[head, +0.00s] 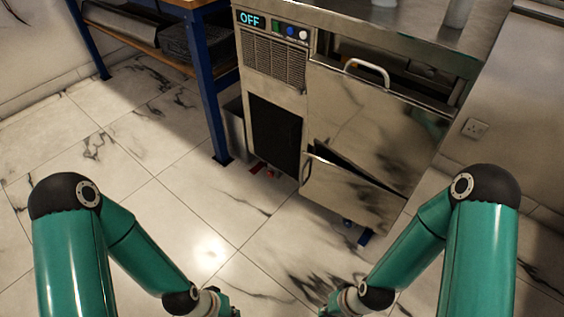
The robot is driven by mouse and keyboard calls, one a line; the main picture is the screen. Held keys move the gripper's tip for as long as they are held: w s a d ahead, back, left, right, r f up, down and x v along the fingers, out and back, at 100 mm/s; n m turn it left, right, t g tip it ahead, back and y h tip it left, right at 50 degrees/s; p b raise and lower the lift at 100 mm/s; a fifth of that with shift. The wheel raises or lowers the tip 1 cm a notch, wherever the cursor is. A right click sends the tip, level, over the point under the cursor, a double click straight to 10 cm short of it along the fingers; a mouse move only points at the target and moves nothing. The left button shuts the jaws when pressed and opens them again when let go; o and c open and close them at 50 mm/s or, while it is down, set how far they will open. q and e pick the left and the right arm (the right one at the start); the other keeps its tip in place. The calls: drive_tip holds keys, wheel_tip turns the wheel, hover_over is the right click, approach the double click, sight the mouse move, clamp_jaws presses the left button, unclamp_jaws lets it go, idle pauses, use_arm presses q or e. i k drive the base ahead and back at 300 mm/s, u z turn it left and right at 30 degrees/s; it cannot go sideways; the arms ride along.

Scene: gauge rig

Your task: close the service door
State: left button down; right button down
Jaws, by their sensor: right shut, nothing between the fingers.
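A steel cabinet (277,25) stands ahead of me. Its lower door (345,192), which looks like the service door, has an upright handle (307,167) on its left edge. This door stands ajar, with a dark wedge-shaped gap along its top. My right gripper (329,308) is shut and empty at the bottom edge, low in front of the cabinet and apart from the door. My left gripper (228,308) is at the bottom edge, left of the right one and partly cut off; its fingers cannot be made out.
Above the door, a large steel front (375,112) with a curved handle (367,71) stands out from the cabinet, open at its top. A display reads OFF (250,20). A blue-legged bench (209,110) stands left. Small red items (262,169) lie low by the cabinet. Tiled floor (160,150) is clear.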

sight(372, 206)
drive_tip(key=z, duration=1.35)
drive_tip(key=i, duration=0.1)
drive_tip(key=u, duration=2.55)
drive_tip(key=k, duration=0.85)
drive_tip(key=z, duration=3.4)
drive_tip(key=k, duration=0.1)
drive_tip(key=u, duration=1.6)
drive_tip(key=i, duration=1)
